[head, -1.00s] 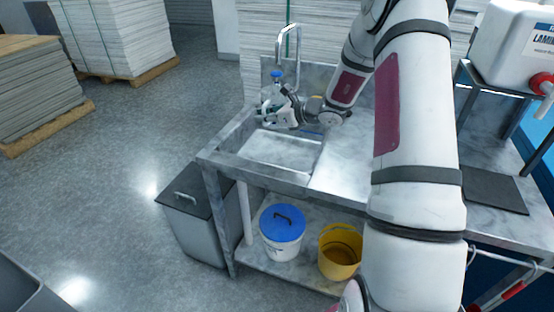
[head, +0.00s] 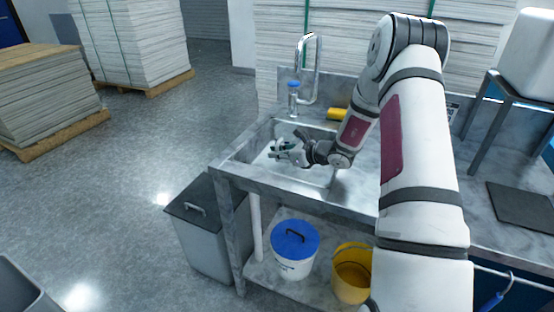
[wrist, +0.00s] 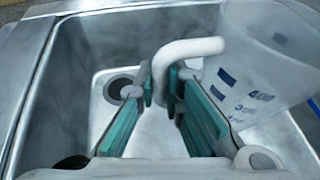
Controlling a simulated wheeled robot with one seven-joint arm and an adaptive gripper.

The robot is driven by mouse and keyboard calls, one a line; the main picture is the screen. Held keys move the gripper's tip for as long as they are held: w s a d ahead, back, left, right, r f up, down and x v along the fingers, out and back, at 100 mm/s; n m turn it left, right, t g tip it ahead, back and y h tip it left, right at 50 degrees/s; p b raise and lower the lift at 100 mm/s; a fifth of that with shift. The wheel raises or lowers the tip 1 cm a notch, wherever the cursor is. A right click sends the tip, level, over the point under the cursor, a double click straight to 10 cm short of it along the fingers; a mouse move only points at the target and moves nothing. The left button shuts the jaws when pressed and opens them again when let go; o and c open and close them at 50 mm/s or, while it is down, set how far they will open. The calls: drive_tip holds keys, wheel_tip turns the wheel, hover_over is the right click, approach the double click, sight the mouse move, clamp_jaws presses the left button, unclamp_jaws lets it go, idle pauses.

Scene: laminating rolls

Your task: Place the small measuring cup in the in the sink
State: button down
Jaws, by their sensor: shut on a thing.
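The small measuring cup (wrist: 262,65) is translucent with blue scale marks and fills the upper right of the wrist view. Its pale curved handle (wrist: 190,47) reaches between the teal finger pads. My gripper (wrist: 165,90) is shut on this handle, with the cup hanging to the right. In the head view my gripper (head: 284,149) is over the sink basin (head: 240,158); the cup is hard to make out there. The basin and its dark drain (wrist: 120,88) lie below the fingers in the wrist view. I cannot tell whether the cup touches the basin.
A tall faucet (head: 317,65) and a blue-capped bottle (head: 293,100) stand behind the basin. A yellow item (head: 337,114) lies at the back rim. A blue-lidded bucket (head: 295,250) and yellow bucket (head: 352,272) stand on the lower shelf. A grey bin (head: 205,230) stands left.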

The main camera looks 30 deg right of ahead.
drive_tip(key=shift+f, duration=1)
drive_tip(key=shift+f, duration=0.2)
drive_tip(key=c, duration=1.7)
unclamp_jaws()
drive_tip(key=shift+r, duration=0.1)
